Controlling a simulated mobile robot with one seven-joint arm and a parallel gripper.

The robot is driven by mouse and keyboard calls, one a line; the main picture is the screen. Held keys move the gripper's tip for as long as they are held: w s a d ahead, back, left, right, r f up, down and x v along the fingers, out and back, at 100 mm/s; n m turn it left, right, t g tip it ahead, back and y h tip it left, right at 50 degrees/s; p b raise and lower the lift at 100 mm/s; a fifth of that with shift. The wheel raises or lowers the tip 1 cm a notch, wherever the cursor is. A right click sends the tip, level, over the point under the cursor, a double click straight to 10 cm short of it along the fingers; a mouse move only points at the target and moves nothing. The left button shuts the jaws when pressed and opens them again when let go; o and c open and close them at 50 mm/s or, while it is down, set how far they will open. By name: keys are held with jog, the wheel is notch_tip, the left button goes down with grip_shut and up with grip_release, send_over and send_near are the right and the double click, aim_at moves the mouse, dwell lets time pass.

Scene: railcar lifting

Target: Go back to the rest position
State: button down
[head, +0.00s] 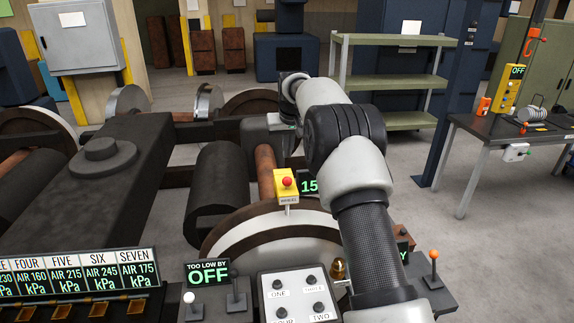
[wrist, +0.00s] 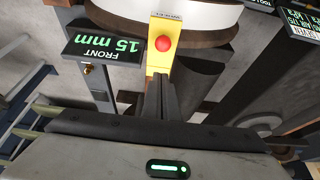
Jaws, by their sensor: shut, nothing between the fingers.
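My gripper (wrist: 160,82) is shut and empty; its two fingers lie together in the wrist view. Beyond the fingertips in that view is a yellow box with a red button (wrist: 163,43). My arm (head: 347,150) reaches up and away from the lower right of the head view. Its far end is partly hidden behind its own links. Whether the fingers touch the box cannot be told.
A control panel (head: 297,296) with several labelled buttons is in front, beside an OFF display (head: 208,273). A FRONT display (wrist: 103,47) reads 15 mm. The dark railcar frame (head: 120,160) fills the left. A table (head: 480,135) with tools stands right; the floor (head: 440,210) between is clear.

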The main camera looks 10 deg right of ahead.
jog(key=s+r, duration=0.9)
jog(key=s, duration=0.3)
jog(key=s+r, duration=0.8)
jog(key=s, duration=0.4)
jog(key=s+f, duration=0.3)
jog(key=s, duration=1)
jog(key=s+f+t, duration=0.1)
jog(key=s+f, duration=0.2)
jog(key=s, duration=1)
jog(key=shift+s+f, duration=0.25)
jog(key=shift+f, duration=0.15)
